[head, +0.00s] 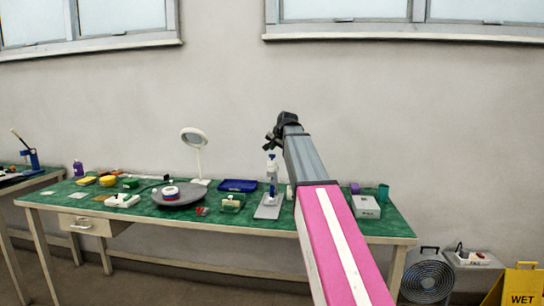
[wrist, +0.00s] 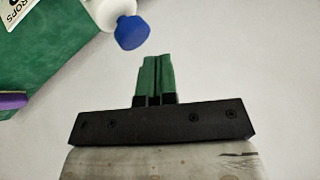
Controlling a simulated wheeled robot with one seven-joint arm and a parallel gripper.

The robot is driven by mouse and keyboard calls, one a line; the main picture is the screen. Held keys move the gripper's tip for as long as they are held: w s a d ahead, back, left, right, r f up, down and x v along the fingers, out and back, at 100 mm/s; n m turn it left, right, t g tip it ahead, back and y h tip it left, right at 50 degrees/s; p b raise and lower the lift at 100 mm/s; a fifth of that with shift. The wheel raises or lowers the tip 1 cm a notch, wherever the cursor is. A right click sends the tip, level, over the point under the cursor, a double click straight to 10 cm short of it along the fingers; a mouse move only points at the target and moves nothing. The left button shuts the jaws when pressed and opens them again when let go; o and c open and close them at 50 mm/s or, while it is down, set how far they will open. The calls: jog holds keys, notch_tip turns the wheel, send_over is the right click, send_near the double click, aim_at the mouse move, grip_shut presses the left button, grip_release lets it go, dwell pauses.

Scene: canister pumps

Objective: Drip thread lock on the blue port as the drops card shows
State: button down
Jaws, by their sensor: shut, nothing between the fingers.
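My gripper (head: 272,140) is over the back of the green table in the head view, just above a white-and-blue pump bottle (head: 271,172). Its green fingers (wrist: 154,64) are together and empty in the wrist view. Beside the fingertips, up and to the left, is a white part with a rounded blue end (wrist: 131,32); it looks like the pump's top, apart from the fingers. A white card (wrist: 18,14) reading "ROPS", cut off by the edge, lies at the top left. I cannot pick out the blue port for sure; labels in the head view are too small to read.
A purple item (wrist: 12,101) shows at the wrist view's left. A fan (head: 427,281) and yellow sign (head: 521,286) stand right.

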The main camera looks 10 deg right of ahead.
jog(key=shift+f, duration=0.15)
jog(key=shift+f, duration=0.25)
jog(key=shift+f, duration=0.6)
dwell(1.0)
jog(key=shift+r, duration=1)
jog(key=shift+r, duration=2.5)
dwell(0.8)
